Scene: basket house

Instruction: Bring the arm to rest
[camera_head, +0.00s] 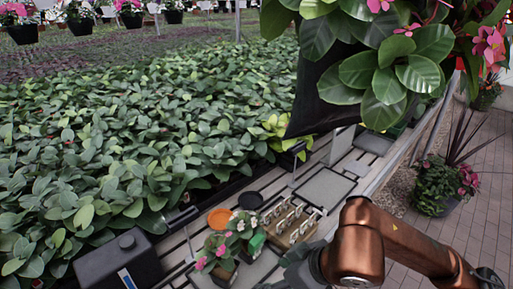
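My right arm, copper-coloured, comes in from the right edge and bends over the front of the slatted bench (178,243). At its end a dark grey part, which looks like my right gripper (300,268), sits low in the picture near the bench. It is partly cut off by the bottom edge and its fingers do not show clearly, so I cannot tell if it is open or shut. My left arm and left gripper are not in view.
A big hanging basket (318,101) with pink flowers fills the upper right. On the bench are a tool rack (290,222), small potted flowers (218,252), an orange dish (219,218), a grey tray (325,188) and a dark box (118,265). A potted plant (438,185) stands on the paved floor at right.

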